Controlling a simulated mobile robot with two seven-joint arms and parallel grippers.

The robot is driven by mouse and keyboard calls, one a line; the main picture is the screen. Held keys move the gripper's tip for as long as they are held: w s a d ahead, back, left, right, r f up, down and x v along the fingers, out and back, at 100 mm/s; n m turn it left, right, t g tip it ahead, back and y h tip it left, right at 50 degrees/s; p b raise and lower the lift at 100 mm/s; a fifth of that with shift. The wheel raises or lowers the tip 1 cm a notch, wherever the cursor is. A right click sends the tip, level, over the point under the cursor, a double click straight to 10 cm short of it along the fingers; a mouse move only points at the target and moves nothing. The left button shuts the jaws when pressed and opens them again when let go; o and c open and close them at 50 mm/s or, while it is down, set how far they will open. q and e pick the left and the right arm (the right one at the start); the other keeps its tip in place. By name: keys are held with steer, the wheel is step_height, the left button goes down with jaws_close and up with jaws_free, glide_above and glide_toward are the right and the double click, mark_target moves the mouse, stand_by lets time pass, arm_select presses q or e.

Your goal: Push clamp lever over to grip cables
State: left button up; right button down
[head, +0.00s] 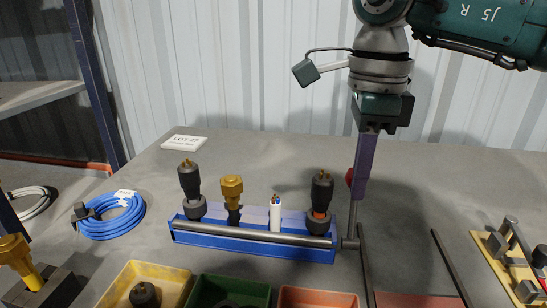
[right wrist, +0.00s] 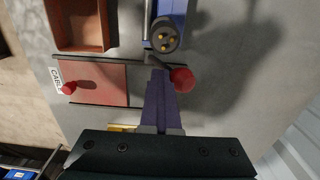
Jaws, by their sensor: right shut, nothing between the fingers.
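The blue clamp rack (head: 250,248) stands on the grey table with a steel bar (head: 255,236) along its front. Several cable ends stand upright in it: a black one (head: 190,180), a brass one (head: 232,190), a white one (head: 276,215) and another black one (head: 322,190). The clamp lever's red knob (head: 349,177) is at the rack's right end; it also shows in the right wrist view (right wrist: 182,80). My right gripper (head: 358,198) is shut and empty, its purple fingers pointing down right beside the knob. Whether they touch it I cannot tell. My left gripper is out of view.
Yellow (head: 165,276), green and orange bins stand in front of the rack. A blue cable coil (head: 112,216) lies left. A red panel (right wrist: 98,82) between dark rails lies front right, near a yellow-based fixture (head: 510,265). The table behind the rack is mostly clear.

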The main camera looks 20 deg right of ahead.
mark_target(353, 223)
steer(key=shift+s+p, duration=0.15)
steer(key=shift+p, duration=0.15)
steer(key=shift+s+a, duration=0.2)
steer(key=shift+s, duration=0.05)
step_height(353, 223, up, 6)
steer(key=p, duration=0.5)
